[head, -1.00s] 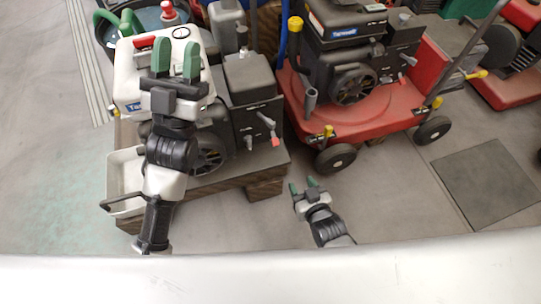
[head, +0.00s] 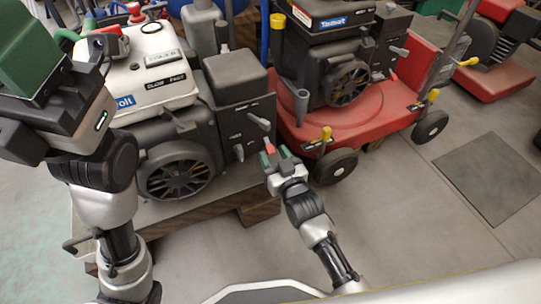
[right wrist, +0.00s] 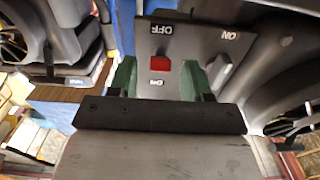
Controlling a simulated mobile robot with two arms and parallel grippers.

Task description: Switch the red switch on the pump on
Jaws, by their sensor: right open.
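The pump (head: 160,90) is a white-topped machine with a dark engine, left of centre in the head view. The red switch (head: 269,149) sits low on its dark side panel. My right gripper (head: 275,156) is open at the switch. Its green fingers (right wrist: 157,80) stand either side of the switch, apart from it in that view. Whether they touch the panel is unclear. My left gripper (head: 30,45) is large at the upper left; its opening cannot be judged.
A grey lever (head: 258,122) sticks out above the red switch on the same panel. A red machine (head: 320,120) with yellow-tipped levers and black wheels stands close to the right. The floor (head: 400,215) at the lower right is clear.

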